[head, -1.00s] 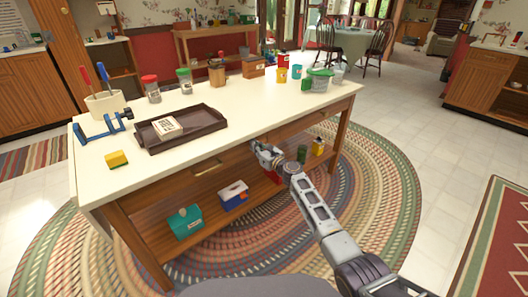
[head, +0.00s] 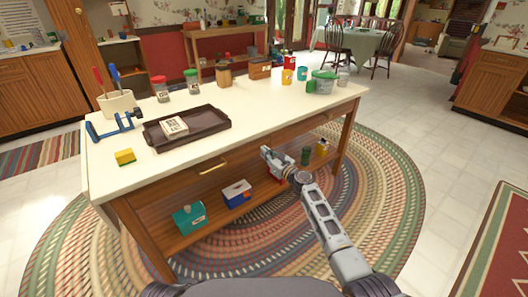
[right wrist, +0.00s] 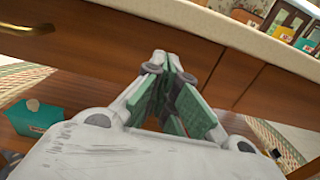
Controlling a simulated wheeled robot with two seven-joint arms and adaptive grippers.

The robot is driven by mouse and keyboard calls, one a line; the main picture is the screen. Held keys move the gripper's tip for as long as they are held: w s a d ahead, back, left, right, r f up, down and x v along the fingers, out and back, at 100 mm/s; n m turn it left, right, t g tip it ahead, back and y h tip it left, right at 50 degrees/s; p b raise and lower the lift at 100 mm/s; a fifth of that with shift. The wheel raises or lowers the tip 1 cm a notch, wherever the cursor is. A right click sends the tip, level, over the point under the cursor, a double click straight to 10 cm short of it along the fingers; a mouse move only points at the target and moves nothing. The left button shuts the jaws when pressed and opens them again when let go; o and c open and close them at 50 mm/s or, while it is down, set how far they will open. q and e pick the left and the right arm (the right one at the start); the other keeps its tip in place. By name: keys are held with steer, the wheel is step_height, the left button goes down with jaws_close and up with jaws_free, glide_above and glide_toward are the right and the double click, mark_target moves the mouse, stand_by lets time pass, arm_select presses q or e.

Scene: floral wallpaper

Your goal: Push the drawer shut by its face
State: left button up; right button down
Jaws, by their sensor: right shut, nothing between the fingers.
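The wooden drawer front with a brass handle (head: 212,165) is under the white top of the workbench, left of my right gripper (head: 264,151). It looks close to level with the bench front; any small gap is too fine to tell. In the right wrist view the brown drawer face (right wrist: 100,35) spans the upper left, its handle at the far left. My right gripper (right wrist: 168,62) is shut and empty, its fingertips pointing at the wooden front, right of the handle. Whether they touch it I cannot tell. My left gripper is not in view.
The bench top (head: 270,112) overhangs the front and carries a dark tray (head: 215,122), a blue clamp and several containers. The lower shelf holds a teal box (head: 190,218), a blue-and-white box (head: 237,193) and other items. The braided rug before the bench is clear.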

arm_select(q)
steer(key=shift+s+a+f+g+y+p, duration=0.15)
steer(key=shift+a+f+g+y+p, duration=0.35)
steer(key=shift+p, duration=1)
arm_select(e)
steer(key=v, duration=0.8)
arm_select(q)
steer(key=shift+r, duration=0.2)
